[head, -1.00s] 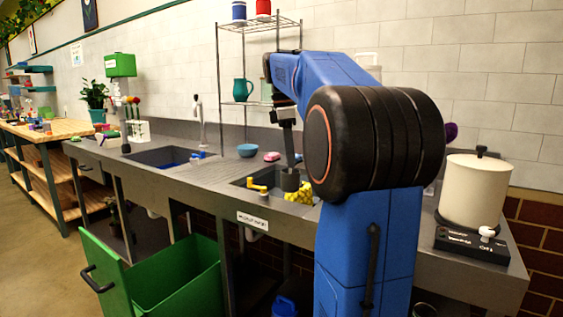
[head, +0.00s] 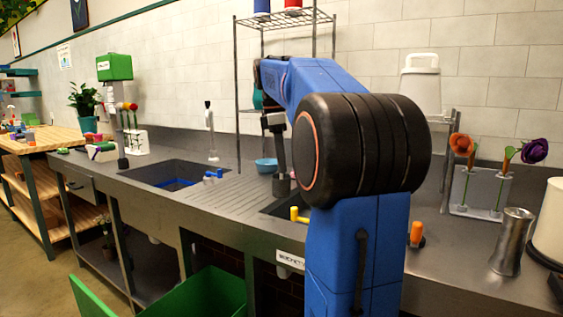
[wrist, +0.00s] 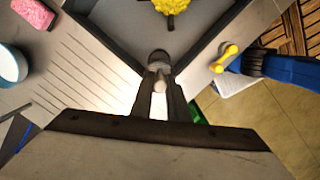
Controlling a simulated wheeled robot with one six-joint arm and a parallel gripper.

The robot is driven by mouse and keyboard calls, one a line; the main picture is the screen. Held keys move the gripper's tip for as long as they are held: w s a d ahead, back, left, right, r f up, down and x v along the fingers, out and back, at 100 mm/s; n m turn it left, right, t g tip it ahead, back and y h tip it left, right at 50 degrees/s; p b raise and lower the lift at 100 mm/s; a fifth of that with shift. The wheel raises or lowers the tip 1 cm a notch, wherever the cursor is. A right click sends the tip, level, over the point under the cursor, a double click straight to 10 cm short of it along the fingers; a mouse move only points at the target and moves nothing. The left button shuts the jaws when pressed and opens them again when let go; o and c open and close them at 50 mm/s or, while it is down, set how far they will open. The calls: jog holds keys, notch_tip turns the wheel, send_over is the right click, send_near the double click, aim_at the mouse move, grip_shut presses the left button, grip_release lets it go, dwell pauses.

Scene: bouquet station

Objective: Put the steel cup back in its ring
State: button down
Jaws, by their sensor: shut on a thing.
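My gripper (wrist: 160,84) is shut on a small grey cylinder (wrist: 159,58), which looks like the steel cup; its shape is mostly hidden by the fingers. In the head view, my gripper (head: 281,165) points down at the left edge of the near sink, with the grey cup (head: 284,186) at its tips. Whether the cup touches anything below is unclear. A taller steel vessel (head: 511,242) stands on the counter at the right. I cannot make out the ring in either view.
The sink (wrist: 105,15) holds a yellow bumpy thing (wrist: 171,6); a yellow tap handle (wrist: 225,60) sits at its edge. A pink sponge (wrist: 33,12) and blue bowl (wrist: 10,64) lie left. A flower rack (head: 482,190) stands right.

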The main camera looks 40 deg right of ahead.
notch_tip(320, 180, down, 13)
jog(key=shift+f, duration=0.2)
dwell(1.6)
jog(key=shift+f, duration=1.3)
dwell(1.2)
jog(key=c, duration=1.6)
grip_release()
jog(key=shift+c, duration=0.2)
jog(key=shift+r, duration=0.1)
notch_tip(320, 180, up, 17)
jog(key=w+a, duration=0.1)
jog(key=shift+a, duration=0.35)
jog(key=shift+w, duration=0.1)
